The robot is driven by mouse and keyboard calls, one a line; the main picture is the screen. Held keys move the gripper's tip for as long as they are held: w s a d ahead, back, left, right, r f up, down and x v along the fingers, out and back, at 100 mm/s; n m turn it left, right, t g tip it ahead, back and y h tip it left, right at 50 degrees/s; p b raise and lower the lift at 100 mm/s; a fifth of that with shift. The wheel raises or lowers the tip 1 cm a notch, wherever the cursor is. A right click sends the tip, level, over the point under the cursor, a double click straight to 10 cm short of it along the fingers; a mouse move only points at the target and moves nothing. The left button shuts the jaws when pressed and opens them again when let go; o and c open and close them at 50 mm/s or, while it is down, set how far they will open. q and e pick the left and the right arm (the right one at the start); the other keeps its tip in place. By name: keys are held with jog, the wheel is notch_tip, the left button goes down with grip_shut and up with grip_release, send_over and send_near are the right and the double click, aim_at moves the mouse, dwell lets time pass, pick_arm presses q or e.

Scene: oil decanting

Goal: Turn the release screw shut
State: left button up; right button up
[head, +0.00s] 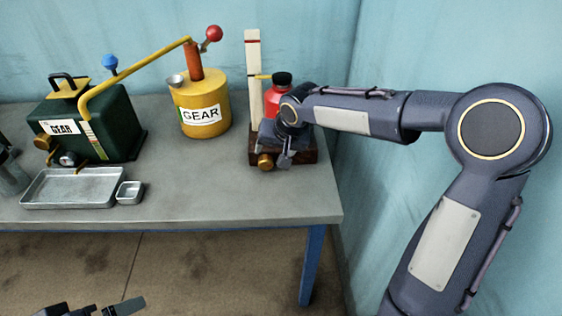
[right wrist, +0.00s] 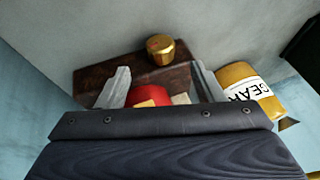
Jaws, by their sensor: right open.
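A brass knob (head: 265,161), which looks like the release screw, sits low on the front of the dark wooden base (head: 302,158) of the red unit (head: 276,97). In the right wrist view the knob (right wrist: 160,48) lies just beyond the fingertips, roughly centred between them. My right gripper (head: 285,158) is open beside the knob on its right in the head view; its fingers also show in the right wrist view (right wrist: 162,78). Nothing is between the fingertips. The gripper and wrist hide part of the red unit. Part of my left gripper (head: 124,306) seems to show at the bottom edge.
A white post (head: 253,65) stands left of the red unit. A yellow GEAR can (head: 203,103) and a green GEAR box (head: 110,120) stand farther left, joined by a yellow pipe. A metal tray (head: 75,187) and small dish (head: 129,192) lie in front. The right front table is clear.

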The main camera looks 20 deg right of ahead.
aim_at(263, 160)
jog(key=x, duration=0.8)
jog(key=shift+r, duration=0.1)
jog(key=shift+c, duration=0.3)
jog(key=c, duration=0.9)
jog(key=shift+a+h+b, duration=0.25)
jog(key=shift+h+b, duration=0.25)
jog(key=shift+b, duration=0.2)
jog(key=shift+w+a+n+g+h+b, duration=0.1)
jog(key=shift+n+g+h+b, duration=0.25)
jog(key=shift+h, duration=0.35)
jog(key=shift+a+g+h, duration=0.1)
jog(key=shift+g+h, duration=0.15)
jog(key=shift+h, duration=0.35)
jog(key=shift+a+n+g+h, duration=0.1)
jog(key=shift+n+g+h, duration=0.25)
jog(key=shift+h, duration=0.95)
